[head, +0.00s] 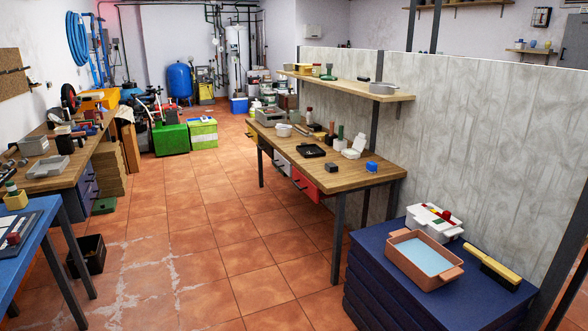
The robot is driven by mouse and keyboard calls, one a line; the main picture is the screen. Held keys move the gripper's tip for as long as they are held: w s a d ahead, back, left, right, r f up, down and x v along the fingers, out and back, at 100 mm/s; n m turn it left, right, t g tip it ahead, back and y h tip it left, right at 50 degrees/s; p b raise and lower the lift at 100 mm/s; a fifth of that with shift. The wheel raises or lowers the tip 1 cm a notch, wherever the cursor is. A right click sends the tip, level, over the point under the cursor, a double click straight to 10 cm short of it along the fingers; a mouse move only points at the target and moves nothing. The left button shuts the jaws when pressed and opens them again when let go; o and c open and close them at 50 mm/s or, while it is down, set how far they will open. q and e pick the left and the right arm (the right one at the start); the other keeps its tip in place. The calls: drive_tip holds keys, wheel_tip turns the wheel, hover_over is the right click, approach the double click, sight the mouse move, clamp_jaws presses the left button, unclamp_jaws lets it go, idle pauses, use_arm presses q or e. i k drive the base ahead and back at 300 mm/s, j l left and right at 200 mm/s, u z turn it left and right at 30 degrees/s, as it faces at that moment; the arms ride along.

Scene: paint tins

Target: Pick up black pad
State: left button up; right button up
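A flat black square thing (311,150), which looks like a shallow tray or pad, lies on the wooden workbench (345,181) in the middle distance. A small dark block (332,167) lies nearer the bench's front edge. Another dark flat thing (18,228) lies on the blue table at the left edge, with a small dark and red object on it. I cannot tell for sure which of these is the black pad. Neither of my grippers is in view.
A blue cup (371,167), a white box (354,148) and several small items share the workbench. A shelf (350,87) hangs above it. A dark blue cabinet (375,290) with a terracotta tray (390,257) stands front right. The tiled floor (200,220) between benches is mostly clear.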

sight(331, 167)
drive_tip(key=i, duration=3.6)
drive_tip(key=z, duration=0.4)
